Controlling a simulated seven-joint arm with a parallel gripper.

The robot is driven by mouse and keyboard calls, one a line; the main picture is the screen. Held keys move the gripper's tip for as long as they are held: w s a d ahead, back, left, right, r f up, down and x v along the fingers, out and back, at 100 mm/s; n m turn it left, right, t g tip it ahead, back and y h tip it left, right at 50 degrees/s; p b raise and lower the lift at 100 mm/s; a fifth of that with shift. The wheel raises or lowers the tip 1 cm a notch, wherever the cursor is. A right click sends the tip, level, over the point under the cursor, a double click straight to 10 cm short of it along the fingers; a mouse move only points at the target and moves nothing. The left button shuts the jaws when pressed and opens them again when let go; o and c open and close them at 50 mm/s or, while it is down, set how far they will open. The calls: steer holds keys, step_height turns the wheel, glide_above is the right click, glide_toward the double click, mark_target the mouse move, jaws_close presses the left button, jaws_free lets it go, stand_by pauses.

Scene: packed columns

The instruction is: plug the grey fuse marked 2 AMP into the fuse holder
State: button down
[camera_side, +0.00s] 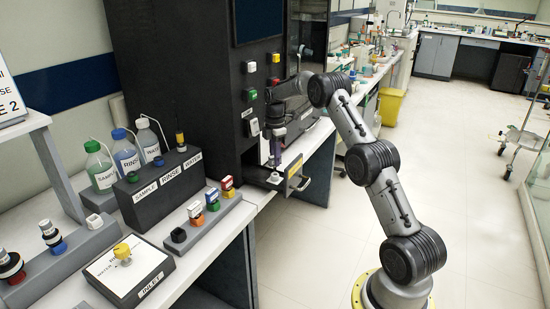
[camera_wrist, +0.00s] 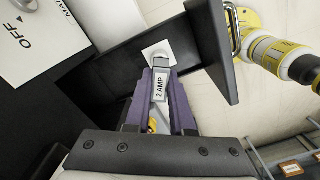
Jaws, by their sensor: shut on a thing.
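My gripper (camera_side: 277,160) points down over an open drawer (camera_side: 258,180) at the front of the black cabinet. In the wrist view its purple fingers (camera_wrist: 160,88) are shut on the grey fuse (camera_wrist: 160,84), whose white label reads 2 AMP. The fuse's far end lies over a white square (camera_wrist: 161,50) on the drawer floor, which seems to be the fuse holder's place. A small pale piece (camera_side: 274,178) shows in the drawer beneath the fingers in the side view. I cannot tell whether the fuse touches or sits in the holder.
The black cabinet (camera_side: 180,80) rises behind.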

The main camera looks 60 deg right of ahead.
steer(key=shift+f, duration=1.65)
steer(key=c, duration=0.7)
jaws_free()
steer(key=shift+r, duration=0.1)
step_height(320, 180, up, 14)
steer(key=shift+f, duration=0.2)
